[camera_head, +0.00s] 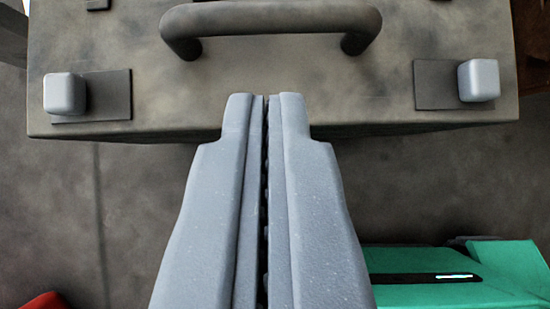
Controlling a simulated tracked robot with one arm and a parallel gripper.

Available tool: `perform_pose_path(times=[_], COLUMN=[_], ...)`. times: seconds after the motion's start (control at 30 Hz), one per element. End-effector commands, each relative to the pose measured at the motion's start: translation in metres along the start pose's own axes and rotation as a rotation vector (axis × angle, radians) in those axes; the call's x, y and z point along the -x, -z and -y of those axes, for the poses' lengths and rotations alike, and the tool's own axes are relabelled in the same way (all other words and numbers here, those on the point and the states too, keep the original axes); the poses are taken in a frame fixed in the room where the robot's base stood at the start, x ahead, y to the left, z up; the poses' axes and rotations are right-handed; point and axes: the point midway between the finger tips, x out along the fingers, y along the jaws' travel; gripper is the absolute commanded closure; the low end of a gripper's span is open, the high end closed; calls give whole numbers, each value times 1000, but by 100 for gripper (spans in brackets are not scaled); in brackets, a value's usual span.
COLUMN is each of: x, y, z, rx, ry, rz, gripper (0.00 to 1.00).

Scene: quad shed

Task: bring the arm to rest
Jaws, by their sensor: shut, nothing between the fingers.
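My gripper (265,98) points up the picture from the bottom centre. Its two grey fingers lie side by side, shut, with only a thin dark gap and nothing held. The fingertips overlap the near edge of a grey-brown box (270,85) in the view, just below its dark curved handle (272,17). I cannot tell whether the tips touch the box.
The box has a pale block latch at the left (64,93) and another at the right (479,80). A green object (425,292) lies at the lower right. A red object (42,301) shows at the lower left corner. Bare grey floor (130,210) lies left of my gripper.

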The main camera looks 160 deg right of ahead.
Motion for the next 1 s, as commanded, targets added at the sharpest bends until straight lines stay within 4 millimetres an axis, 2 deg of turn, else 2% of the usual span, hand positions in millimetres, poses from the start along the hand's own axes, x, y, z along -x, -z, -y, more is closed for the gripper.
perform_pose_path(times=[0.3, 0.53, 0.63, 0.77, 0.87, 1.0], x=[18, 20, 19, 12, 6, -1], y=[-26, -31, -26, -2, 30, 85], z=[0, -1, 2, 19, 38, 65], rx=[-2, -5, -12, -43, -81, -132], ry=[0, 0, 1, 9, 18, 37], rz=[-3, -5, -8, -17, -22, -32], gripper=[100, 100, 100, 100, 100, 100])
